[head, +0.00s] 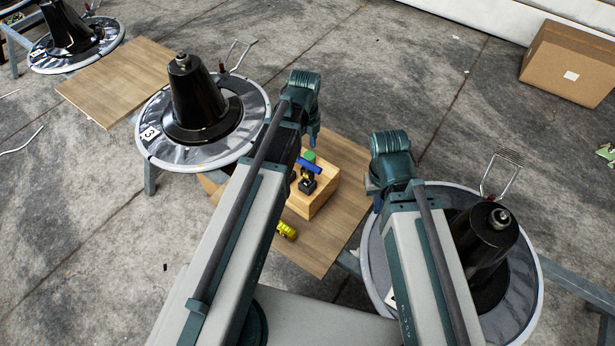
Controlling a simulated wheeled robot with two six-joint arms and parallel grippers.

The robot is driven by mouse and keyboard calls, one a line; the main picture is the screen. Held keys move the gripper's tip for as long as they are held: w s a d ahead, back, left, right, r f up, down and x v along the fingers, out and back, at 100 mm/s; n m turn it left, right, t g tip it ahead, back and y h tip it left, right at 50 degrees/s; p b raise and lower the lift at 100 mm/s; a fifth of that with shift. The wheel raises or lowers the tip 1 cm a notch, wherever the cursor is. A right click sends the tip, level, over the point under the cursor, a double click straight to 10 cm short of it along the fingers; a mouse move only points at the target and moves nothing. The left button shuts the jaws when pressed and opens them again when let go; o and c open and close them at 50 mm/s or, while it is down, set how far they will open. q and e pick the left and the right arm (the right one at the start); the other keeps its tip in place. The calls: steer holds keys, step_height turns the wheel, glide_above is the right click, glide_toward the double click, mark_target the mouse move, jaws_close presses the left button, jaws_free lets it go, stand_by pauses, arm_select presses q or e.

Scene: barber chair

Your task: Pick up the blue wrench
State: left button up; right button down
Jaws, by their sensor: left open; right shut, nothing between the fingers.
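The blue wrench (309,166) shows as a blue bar-like body above a dark handle and base. It stands upright on a light wooden box (320,200), just right of my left forearm. A small green thing (309,155) shows at its top; I cannot tell if they touch. My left gripper (313,141) points down just beyond the wrench and looks apart from it. It is open and its fingers are small here. My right gripper (376,203) is shut and empty, right of the box, mostly hidden by its arm.
The box stands on a wooden board (318,254), with a yellow object (286,230) near its front left. Round stands with black cones are at left (202,153) and right (531,266). A cardboard box (571,65) sits at the far right. The concrete floor behind is mostly clear.

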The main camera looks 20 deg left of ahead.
mark_target(306, 163)
arm_select(q)
steer(key=shift+f+b, duration=4.4)
steer(key=f+b, duration=0.5)
steer(key=shift+w+d+f, duration=0.1)
steer(key=shift+w+d, duration=0.05)
steer(key=shift+d, duration=0.15)
jaws_close()
